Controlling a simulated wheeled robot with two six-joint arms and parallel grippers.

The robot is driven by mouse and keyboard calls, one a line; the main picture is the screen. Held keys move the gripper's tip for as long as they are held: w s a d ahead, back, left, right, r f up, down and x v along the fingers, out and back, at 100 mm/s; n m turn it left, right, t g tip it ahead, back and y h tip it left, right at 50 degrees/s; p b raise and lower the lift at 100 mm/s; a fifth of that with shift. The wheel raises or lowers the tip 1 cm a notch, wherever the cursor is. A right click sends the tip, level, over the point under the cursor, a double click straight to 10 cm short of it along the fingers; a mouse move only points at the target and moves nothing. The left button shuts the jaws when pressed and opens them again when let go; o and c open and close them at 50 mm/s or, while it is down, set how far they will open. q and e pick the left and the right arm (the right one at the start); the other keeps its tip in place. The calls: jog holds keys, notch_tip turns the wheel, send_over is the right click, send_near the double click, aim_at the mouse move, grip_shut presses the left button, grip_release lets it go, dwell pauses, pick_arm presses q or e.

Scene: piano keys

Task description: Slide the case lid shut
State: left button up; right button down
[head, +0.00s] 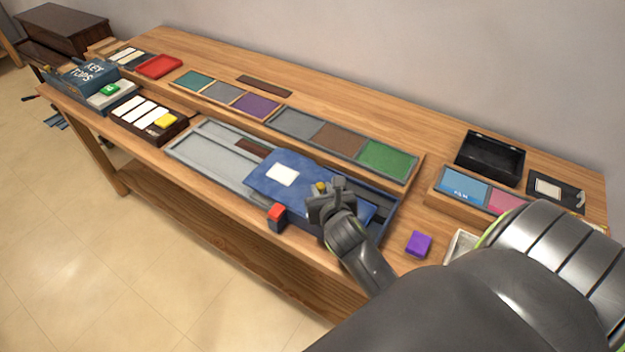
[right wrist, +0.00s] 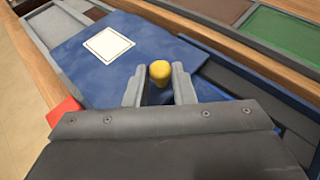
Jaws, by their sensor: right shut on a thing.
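The case lid (head: 262,178) is a blue panel with a white label (head: 282,174). It lies over the right part of a long grey case (head: 200,150) on the bench, slightly askew to it. The left part of the case is uncovered. My right gripper (head: 322,192) is over the lid, shut on a yellow knob (right wrist: 160,72) that stands on it. In the right wrist view the two fingers flank the knob, and the blue lid (right wrist: 90,75) spreads ahead of them. My gripper hides part of the lid's right side. My left gripper is not in view.
A red-topped block (head: 277,217) stands at the case's front edge. A purple block (head: 418,244) lies to the right. A raised rack with coloured panels (head: 297,123) runs behind the case. A black open box (head: 489,158) is at the back right.

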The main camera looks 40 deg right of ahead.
jog(key=s+d+p, duration=0.1)
jog(key=s, duration=0.1)
jog(key=s+d+p, duration=0.1)
jog(key=s, duration=0.1)
jog(key=s+d+p, duration=0.1)
jog(key=s, duration=0.2)
jog(key=shift+r, duration=0.15)
jog(key=s+d, duration=0.1)
jog(key=s, duration=0.1)
jog(key=s+d, duration=0.1)
jog(key=s, duration=0.4)
jog(key=shift+d+f+p, duration=0.2)
jog(key=shift+d+p, duration=0.1)
jog(key=shift+d, duration=0.1)
jog(key=shift+s+d, duration=0.15)
jog(key=shift+s, duration=0.2)
jog(key=c, duration=1.5)
grip_release()
jog(key=shift+s, duration=0.1)
jog(key=shift+o, duration=1.2)
jog(key=shift+s+d, duration=0.1)
